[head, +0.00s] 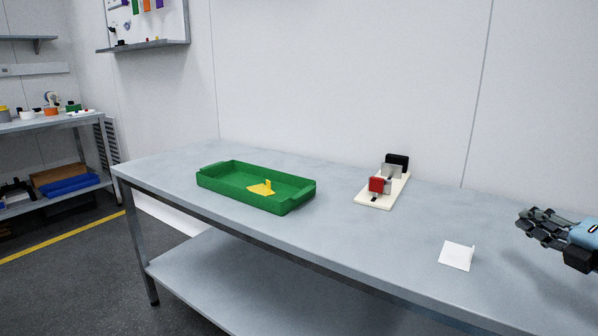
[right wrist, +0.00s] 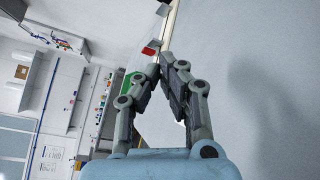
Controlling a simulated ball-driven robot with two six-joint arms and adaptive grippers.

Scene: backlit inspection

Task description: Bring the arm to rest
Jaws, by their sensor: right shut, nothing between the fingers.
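My right gripper (head: 524,222) is at the right edge of the head view, above the right end of the table (head: 330,245), apart from every object. In the right wrist view its fingers (right wrist: 168,60) are shut, tips together, with nothing between them. Part of my right arm shows behind it in light blue. My left gripper is in neither view.
A green tray (head: 222,183) with a yellow piece (head: 262,188) in it stands left of centre. A cream board (head: 372,203) carries red (head: 376,185), grey and black (head: 398,160) blocks. A white card-like piece (head: 456,256) lies nearer the gripper. A shelf unit (head: 60,122) stands far left.

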